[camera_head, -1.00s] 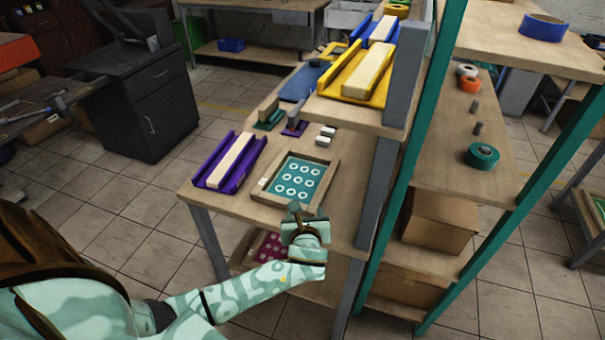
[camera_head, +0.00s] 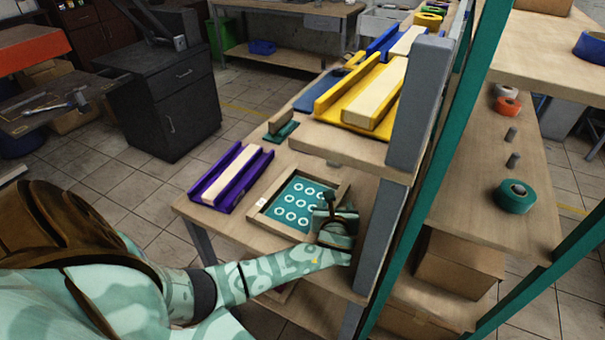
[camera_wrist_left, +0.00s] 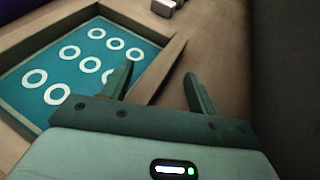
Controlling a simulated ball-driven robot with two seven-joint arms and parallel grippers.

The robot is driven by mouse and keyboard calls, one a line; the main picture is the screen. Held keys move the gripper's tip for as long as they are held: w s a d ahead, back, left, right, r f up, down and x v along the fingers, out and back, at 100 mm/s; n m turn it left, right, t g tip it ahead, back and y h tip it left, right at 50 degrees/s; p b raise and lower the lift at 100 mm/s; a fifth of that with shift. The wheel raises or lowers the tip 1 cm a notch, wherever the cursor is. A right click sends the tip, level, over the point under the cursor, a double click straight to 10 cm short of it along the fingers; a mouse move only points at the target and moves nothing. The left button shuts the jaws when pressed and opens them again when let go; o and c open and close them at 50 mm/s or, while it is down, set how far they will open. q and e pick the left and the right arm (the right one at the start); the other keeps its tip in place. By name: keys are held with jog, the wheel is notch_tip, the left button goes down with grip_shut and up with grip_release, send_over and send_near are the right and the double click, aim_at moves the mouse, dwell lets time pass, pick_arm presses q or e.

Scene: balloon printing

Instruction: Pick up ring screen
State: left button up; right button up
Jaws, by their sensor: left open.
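The ring screen (camera_head: 295,202) is a wooden frame around a teal sheet with rows of white rings. It lies flat on the wooden table. My left gripper (camera_head: 335,205) is at the screen's right side in the head view and hides that part of the frame. In the left wrist view, the ring screen (camera_wrist_left: 70,62) fills the left side. My left gripper (camera_wrist_left: 157,85) is open there, with one finger over the frame's near side rail and the other over bare table. The fingers do not close on it. My right gripper is not in view.
A purple tray (camera_head: 262,168) with a pale bar lies left of the screen. A yellow tray (camera_head: 325,97) sits on the raised shelf behind. A grey post (camera_head: 377,235) stands close to the right of my left gripper. A small white-topped block (camera_wrist_left: 165,6) lies beyond the fingers.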

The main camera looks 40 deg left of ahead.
pick_arm(q)
jog(key=shift+x, duration=1.1)
jog(key=shift+s, duration=0.1)
jog(key=c, duration=1.1)
